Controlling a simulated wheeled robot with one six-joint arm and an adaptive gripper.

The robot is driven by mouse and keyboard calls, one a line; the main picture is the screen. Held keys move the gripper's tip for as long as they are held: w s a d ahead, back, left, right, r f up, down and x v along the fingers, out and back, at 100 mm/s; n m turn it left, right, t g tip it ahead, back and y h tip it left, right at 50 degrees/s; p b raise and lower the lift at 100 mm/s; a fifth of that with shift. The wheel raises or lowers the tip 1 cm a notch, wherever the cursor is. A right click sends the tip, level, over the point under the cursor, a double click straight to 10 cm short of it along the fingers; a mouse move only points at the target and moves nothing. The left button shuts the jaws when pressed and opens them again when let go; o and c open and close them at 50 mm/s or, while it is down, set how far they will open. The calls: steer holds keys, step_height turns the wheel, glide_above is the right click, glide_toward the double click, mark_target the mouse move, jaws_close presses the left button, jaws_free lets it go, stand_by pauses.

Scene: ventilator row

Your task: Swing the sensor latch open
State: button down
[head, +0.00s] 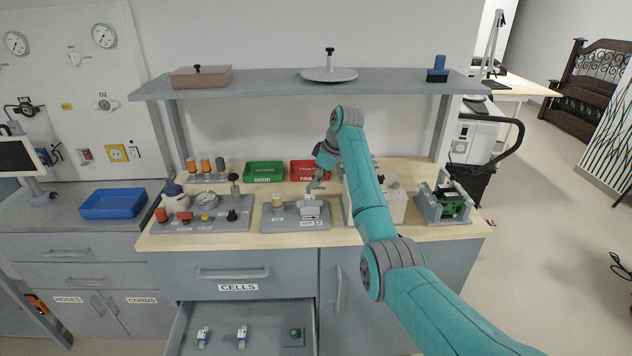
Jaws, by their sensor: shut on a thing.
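My teal arm reaches across the worktop from the lower right. My gripper (314,187) is shut on the sensor latch, at the top of a small light-grey block (310,209). The block stands on the right part of a grey tray (268,223), with a white label in front of it. The latch is too small and too covered by the gripper to make out its shape or how far it is swung. A small cup-like part with a tan top (277,201) stands on the tray left of the block.
Green (265,172) and red (303,171) bins stand behind. A beige box (393,206) is close right of the block, partly behind my arm. A fixture with a green part (447,205) is farther right. A shelf (270,84) spans above. The CELLS drawer (262,335) is open below.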

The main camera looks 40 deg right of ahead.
steer(key=shift+w+d+n+y, duration=0.2)
steer(key=shift+n+y, duration=0.1)
steer(key=shift+n, duration=0.9)
steer(key=shift+g, duration=0.3)
steer(key=c, duration=1.1)
jaws_free()
steer(key=v, duration=1.2)
steer(key=shift+d, duration=0.1)
